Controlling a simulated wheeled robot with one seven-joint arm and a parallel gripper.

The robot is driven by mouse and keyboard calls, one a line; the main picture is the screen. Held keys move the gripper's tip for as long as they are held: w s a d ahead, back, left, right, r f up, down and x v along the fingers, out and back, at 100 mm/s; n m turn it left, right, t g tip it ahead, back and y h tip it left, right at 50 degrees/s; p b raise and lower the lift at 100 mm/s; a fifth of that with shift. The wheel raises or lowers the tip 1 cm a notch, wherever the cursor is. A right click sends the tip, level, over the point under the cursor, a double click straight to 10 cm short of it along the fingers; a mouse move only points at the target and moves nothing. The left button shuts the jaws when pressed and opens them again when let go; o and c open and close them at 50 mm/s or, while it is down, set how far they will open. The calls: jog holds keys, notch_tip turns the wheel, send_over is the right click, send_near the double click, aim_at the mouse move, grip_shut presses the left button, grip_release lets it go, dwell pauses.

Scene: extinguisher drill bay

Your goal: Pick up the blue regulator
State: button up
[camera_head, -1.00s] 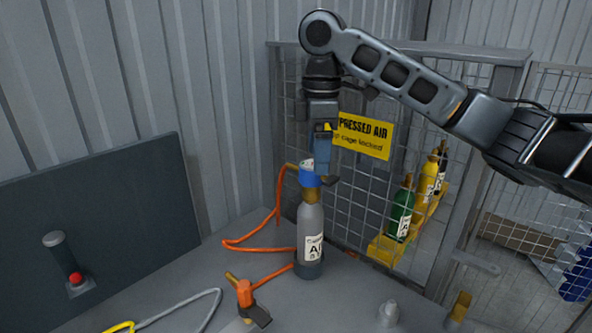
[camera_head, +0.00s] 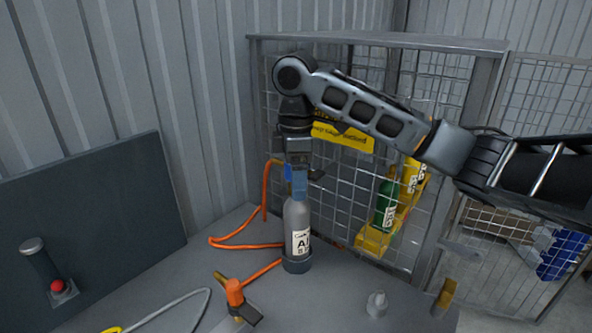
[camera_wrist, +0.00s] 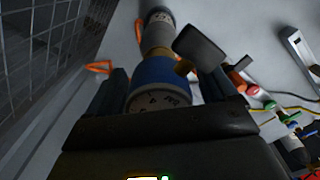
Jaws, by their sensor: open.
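The blue regulator (camera_wrist: 160,80) sits on the brass neck (camera_wrist: 156,38) of a grey labelled cylinder (camera_head: 297,222), which stands upright on the bench. In the wrist view the regulator lies between the two dark fingers of my gripper (camera_wrist: 164,88), one on each side. The fingers are open; whether either touches it I cannot tell. In the head view my gripper (camera_head: 300,184) points down over the cylinder's top and hides most of the regulator. A dark flat block on a brass stub (camera_wrist: 182,67) juts out beside the regulator.
An orange hose (camera_head: 222,240) loops left of the cylinder. An orange fitting (camera_head: 234,293) lies in front. A mesh cage (camera_head: 340,190) with green (camera_head: 386,203) and yellow (camera_head: 411,177) bottles stands behind right. A small grey knob (camera_head: 377,303) is on the bench.

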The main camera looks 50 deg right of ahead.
jog(key=c, duration=1.1)
jog(key=shift+r, duration=0.15)
jog(key=shift+r+p, duration=2.6)
jog(key=shift+r, duration=2.3)
jog(key=shift+c, duration=0.2)
